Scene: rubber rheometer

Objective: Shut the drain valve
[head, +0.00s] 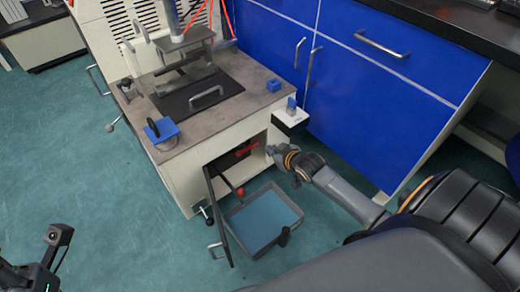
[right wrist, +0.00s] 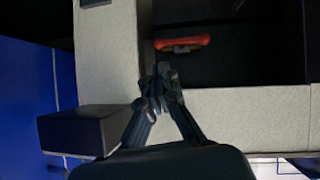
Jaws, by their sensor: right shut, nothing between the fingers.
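The drain valve shows as a red handle (head: 246,150) inside the dark open compartment low in the machine's front. In the right wrist view the red handle (right wrist: 182,42) lies crosswise with a small brass-coloured part beside it. My right gripper (head: 273,151) is at the right edge of the compartment opening. In the right wrist view its fingertips (right wrist: 160,82) are together and empty, apart from the handle and over the edge of the opening's pale frame. My left arm's end shows at the lower left of the head view, far from the valve; its fingers are not clear.
The compartment door (head: 218,212) hangs open on the left. A grey tray (head: 250,250) with blue liquid sits on the floor below the opening. A red knob (head: 240,192) shows above the tray. A small shelf (head: 290,117) juts out at the right. Blue cabinets (head: 365,95) stand behind.

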